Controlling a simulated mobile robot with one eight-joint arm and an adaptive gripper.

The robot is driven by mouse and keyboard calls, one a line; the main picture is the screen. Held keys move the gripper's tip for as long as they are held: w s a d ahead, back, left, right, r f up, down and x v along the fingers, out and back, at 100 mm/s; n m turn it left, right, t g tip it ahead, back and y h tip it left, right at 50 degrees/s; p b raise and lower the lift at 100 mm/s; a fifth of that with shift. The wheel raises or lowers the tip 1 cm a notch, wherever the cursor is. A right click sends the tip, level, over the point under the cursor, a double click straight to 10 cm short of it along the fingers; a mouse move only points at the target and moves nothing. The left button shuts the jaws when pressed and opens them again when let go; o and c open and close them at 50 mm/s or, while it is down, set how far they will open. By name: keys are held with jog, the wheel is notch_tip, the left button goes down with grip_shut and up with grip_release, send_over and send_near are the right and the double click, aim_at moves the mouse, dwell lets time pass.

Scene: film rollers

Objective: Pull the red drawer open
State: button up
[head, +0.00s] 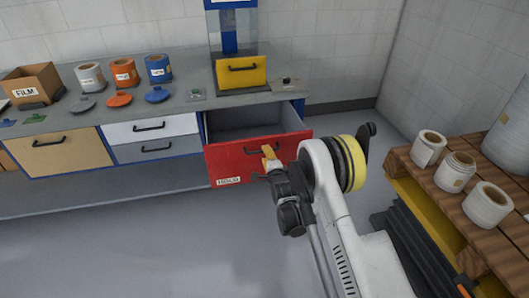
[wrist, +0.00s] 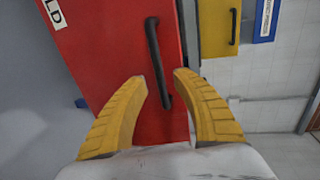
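The red drawer (head: 230,163) stands pulled out from under the bench in the head view, with its grey inside (head: 255,120) showing and empty where visible. Its front carries a dark bar handle (head: 250,150) and a white "HOLD" label. The red front (wrist: 105,50) and the handle (wrist: 152,45) also show in the wrist view. My gripper (head: 268,150) is at the right part of the handle. In the wrist view, its yellow fingers (wrist: 160,77) are apart, with the handle's lower end between them and gaps on both sides. I cannot tell whether either finger touches it.
A white drawer (head: 150,128) and a grey drawer (head: 155,150) sit left of the red one, shut. A wooden pallet (head: 455,205) with white rolls stands at right. The floor in front is clear.

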jog(key=v, duration=0.4)
dwell(0.3)
jog(key=s+d+r+n+g+h, duration=0.15)
jog(key=d+r, duration=0.25)
jog(key=r, duration=0.5)
jog(key=s+d+r+n+g, duration=0.1)
jog(key=s+d+r+n, duration=0.25)
jog(key=r, duration=0.55)
jog(key=s+d+r+n+g+h, duration=0.1)
jog(key=s+d+r+n, duration=0.1)
jog(key=s+d+r, duration=0.3)
jog(key=s+d+r+n+g+h, duration=0.1)
jog(key=s+d+r+n, duration=0.15)
jog(key=s, duration=0.45)
jog(key=s+d+n+g, duration=0.1)
jog(key=s+d+n, duration=0.1)
jog(key=s, duration=1)
jog(key=s+d+f+n+g, duration=0.1)
jog(key=s+d+n+g, duration=0.1)
jog(key=s, duration=1)
jog(key=shift+s+d+n+h, duration=0.4)
jog(key=shift+d+n, duration=0.25)
jog(key=shift+d, duration=0.5)
